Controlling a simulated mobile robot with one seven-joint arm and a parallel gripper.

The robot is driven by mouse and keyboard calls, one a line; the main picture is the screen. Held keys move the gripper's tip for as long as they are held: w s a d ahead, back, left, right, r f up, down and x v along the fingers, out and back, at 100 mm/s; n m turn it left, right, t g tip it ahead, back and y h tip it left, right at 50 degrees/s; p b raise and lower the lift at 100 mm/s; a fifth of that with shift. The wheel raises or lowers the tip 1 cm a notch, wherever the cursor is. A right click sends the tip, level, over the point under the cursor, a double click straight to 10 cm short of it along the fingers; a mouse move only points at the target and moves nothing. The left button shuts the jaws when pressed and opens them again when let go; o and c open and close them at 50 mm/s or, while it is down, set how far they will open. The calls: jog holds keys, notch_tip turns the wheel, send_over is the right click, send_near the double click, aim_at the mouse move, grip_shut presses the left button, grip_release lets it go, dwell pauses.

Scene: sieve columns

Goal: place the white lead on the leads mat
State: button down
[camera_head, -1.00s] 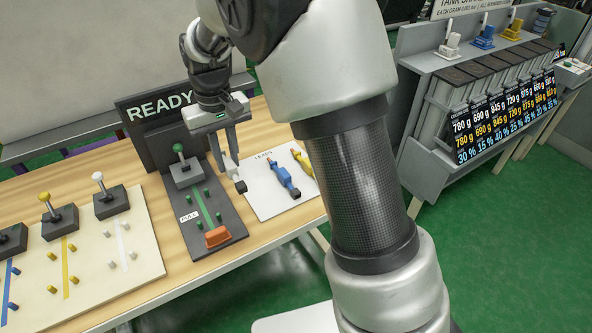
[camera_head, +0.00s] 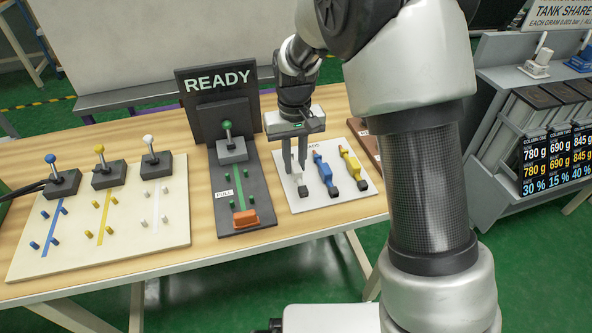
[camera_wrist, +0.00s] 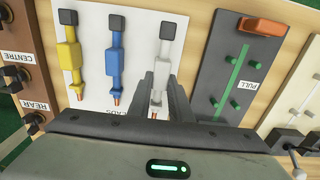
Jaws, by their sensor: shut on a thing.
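The white lead (camera_wrist: 157,75) with its dark end block (camera_wrist: 168,31) is between the fingers of my gripper (camera_wrist: 161,98) in the wrist view. The gripper is shut on it. In the head view my gripper (camera_head: 295,169) points down over the left part of the white leads mat (camera_head: 322,202). The white lead's dark end (camera_head: 303,191) shows below the fingers, at or just above the mat. I cannot tell whether it touches. The lead lies roughly parallel to the blue lead (camera_head: 324,172) and the yellow lead (camera_head: 351,165), left of both.
The dark READY panel (camera_head: 259,204) with a green lever and orange block stands just left of the mat. A brown board (camera_wrist: 17,70) marked CENTRE and REAR lies on the mat's other side. A cream board (camera_head: 130,232) with levers and pegs is farther left.

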aim_at(295, 163)
jog(key=shift+f, duration=1.35)
jog(key=shift+f+b, duration=0.15)
jog(key=shift+b, duration=0.15)
jog(key=c, duration=1.6)
grip_release()
